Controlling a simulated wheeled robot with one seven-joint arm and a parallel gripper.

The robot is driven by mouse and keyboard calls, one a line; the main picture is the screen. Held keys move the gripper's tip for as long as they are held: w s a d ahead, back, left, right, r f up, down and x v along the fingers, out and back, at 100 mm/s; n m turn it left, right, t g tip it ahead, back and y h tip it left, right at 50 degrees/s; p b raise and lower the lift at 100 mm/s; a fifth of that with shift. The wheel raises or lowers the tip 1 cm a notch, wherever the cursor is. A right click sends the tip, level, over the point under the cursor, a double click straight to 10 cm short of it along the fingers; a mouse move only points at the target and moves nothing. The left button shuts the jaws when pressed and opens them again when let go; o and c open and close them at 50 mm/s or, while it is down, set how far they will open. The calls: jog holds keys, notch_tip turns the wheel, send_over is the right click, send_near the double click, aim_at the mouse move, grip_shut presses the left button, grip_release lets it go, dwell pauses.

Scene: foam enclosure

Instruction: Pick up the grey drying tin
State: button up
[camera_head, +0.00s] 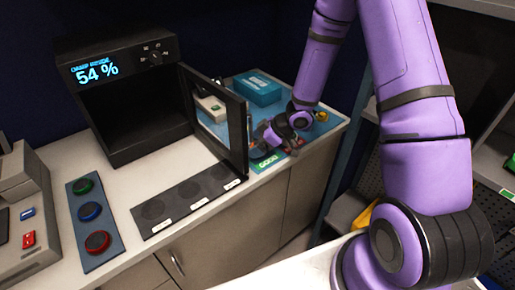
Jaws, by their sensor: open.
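No grey drying tin can be made out clearly; the area around my gripper is small and partly covered by the arm. My gripper (264,138) is at the blue mat (324,126) on the right end of the counter, just right of the open chamber door. It is open, low over the mat, near a green label (267,163). I cannot tell whether anything lies between its fingers.
A black chamber (127,143) reading 54 % stands at the back, its door (236,130) swung out beside my gripper. A dark strip (187,197) with three round, labelled spots lies in front. A teal box (257,90) and a pale device (209,108) are behind the door.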

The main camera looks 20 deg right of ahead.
jog(key=shift+x, duration=0.75)
jog(key=shift+c, duration=0.5)
jog(key=c, duration=0.9)
jog(key=shift+r, duration=0.1)
jog(key=shift+c, duration=0.2)
